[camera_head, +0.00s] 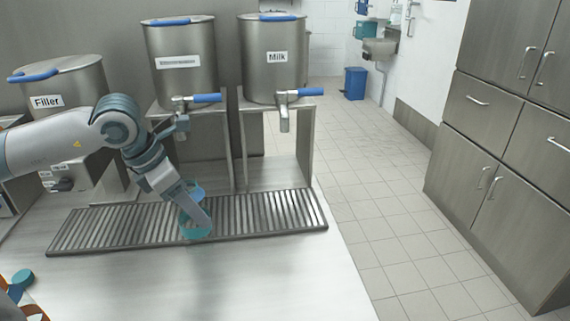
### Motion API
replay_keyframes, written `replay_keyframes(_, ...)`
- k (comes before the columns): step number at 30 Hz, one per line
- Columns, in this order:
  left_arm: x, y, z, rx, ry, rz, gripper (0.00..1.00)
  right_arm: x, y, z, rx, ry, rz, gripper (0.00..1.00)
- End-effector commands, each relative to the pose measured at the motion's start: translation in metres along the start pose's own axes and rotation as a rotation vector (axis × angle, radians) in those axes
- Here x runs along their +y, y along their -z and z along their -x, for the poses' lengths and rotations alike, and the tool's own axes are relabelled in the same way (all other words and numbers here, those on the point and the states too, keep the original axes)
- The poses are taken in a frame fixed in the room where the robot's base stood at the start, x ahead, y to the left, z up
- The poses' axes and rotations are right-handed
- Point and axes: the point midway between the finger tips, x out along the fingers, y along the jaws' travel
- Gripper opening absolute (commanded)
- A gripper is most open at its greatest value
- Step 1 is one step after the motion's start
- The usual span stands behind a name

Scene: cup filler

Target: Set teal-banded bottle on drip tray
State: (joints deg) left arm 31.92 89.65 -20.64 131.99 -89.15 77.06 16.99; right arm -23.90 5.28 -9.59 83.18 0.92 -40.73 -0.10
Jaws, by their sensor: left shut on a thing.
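My left gripper (190,207) reaches in from the left over the middle of the drip tray. It is shut on the teal-banded bottle (195,231), whose teal parts show above and below the fingers. The bottle looks about upright, and the gripper hides much of it. The drip tray (285,212) is a long slatted metal grate on the counter, below the dispensers. The bottle's lower end overlaps the tray's front part in the picture; I cannot tell whether it touches the slats. My right gripper is not in view.
Metal dispensers stand behind the tray: one labelled Filler (80,80), one in the middle (182,45), and one labelled Milk (272,80). Their blue-handled taps jut forward. A teal and orange object (20,285) is cut off at lower left. The front counter is otherwise clear.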

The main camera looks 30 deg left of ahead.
Motion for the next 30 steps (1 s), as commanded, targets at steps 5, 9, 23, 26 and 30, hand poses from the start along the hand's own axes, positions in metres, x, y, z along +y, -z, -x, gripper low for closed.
replay_keyframes(5, -0.002, -0.011, 0.000, -0.001, 0.002, -0.001, 0.30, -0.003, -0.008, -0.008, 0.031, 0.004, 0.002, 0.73)
replay_keyframes(9, -0.001, -0.021, -0.003, -0.003, 0.004, 0.000, 0.30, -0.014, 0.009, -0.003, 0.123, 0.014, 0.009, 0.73)
replay_keyframes(23, -0.002, -0.067, -0.021, -0.002, 0.004, 0.000, 0.30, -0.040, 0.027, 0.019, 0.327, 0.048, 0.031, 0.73)
replay_keyframes(26, -0.001, -0.073, -0.026, -0.003, 0.002, 0.000, 0.30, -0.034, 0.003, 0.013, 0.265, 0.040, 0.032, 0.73)
replay_keyframes(30, -0.001, -0.085, -0.031, -0.001, 0.001, 0.000, 0.30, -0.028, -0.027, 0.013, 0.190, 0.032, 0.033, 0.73)
